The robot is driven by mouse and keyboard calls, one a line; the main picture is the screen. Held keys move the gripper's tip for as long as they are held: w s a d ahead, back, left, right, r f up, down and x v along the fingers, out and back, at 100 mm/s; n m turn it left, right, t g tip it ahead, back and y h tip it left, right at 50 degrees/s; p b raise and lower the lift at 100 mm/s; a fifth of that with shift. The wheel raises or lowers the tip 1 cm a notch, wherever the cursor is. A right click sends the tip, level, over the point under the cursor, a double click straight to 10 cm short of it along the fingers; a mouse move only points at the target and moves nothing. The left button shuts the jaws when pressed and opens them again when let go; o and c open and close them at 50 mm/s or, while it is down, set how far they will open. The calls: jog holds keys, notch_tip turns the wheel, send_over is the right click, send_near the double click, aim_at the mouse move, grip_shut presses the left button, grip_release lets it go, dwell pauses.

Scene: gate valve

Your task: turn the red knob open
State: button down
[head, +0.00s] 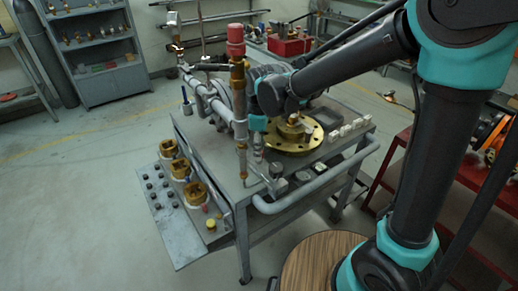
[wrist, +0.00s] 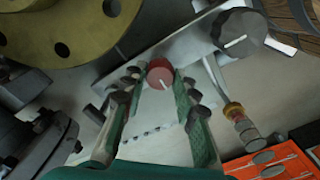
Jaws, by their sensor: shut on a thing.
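The red knob (wrist: 160,73) shows in the wrist view as a small round red cap with a white line pointing toward the bottom right. My gripper (wrist: 159,80) has its two green-padded fingers on either side of it, shut on the knob. In the head view my gripper (head: 257,145) reaches down at the front of the grey bench, beside the upright brass pipe. The knob cannot be made out there.
A brass flange (head: 295,137) lies on the bench (head: 230,172) right of my gripper. A larger grey knob with a white line (wrist: 238,32) is close by. A vertical pipe with a red top (head: 235,40) stands left of my gripper. An orange panel (wrist: 270,165) lies lower right.

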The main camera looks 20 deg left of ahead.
jog(key=c, duration=1.2)
grip_release()
jog(key=shift+o, duration=0.2)
notch_tip(320, 180, up, 12)
